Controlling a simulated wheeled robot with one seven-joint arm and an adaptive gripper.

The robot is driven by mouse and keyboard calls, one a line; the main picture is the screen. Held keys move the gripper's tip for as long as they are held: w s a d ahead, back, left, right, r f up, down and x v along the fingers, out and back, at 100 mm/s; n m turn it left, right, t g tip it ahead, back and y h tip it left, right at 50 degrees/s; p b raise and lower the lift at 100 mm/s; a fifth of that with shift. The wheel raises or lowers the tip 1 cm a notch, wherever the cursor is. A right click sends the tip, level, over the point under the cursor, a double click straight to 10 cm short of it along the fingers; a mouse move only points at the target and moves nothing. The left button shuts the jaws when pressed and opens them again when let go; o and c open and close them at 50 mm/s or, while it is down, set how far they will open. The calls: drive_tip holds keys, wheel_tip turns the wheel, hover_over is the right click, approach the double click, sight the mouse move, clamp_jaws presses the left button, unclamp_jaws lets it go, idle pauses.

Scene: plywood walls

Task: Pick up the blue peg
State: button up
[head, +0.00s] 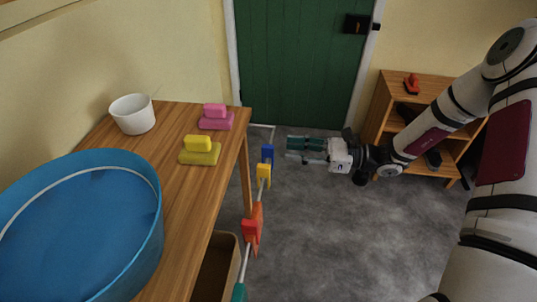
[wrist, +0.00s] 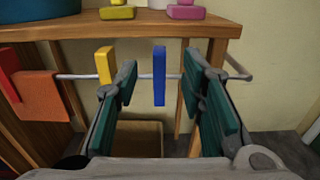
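The blue peg (head: 267,153) hangs on a thin pale rail (wrist: 75,77) along the table's side, near the rail's far end. In the wrist view the blue peg (wrist: 159,76) stands upright between my two finger pads, with a gap on each side. My gripper (head: 296,150) is open and empty, pointing at the rail from the right in the head view. The wrist view shows the open fingers (wrist: 160,98) on either side of the peg's line. A yellow peg (wrist: 104,65) sits on the rail just left of the left finger.
The wooden table (head: 185,120) holds a blue tub (head: 150,240), a white pot (head: 133,114) and coloured blocks. A box (wrist: 138,138) stands below. Floor to the right is clear up to a shelf (head: 425,77).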

sight(268, 146)
drive_tip(key=shift+w+a+b, duration=0.2)
drive_tip(key=shift+w+a, duration=0.05)
drive_tip(key=shift+a, duration=0.95)
drive_tip(key=shift+w+a+b, duration=0.2)
drive_tip(key=shift+a, duration=1.05)
drive_tip(key=shift+w+a+b, duration=0.2)
drive_tip(key=shift+w+a, duration=0.05)
drive_tip(key=shift+a, duration=0.95)
clamp_jaws()
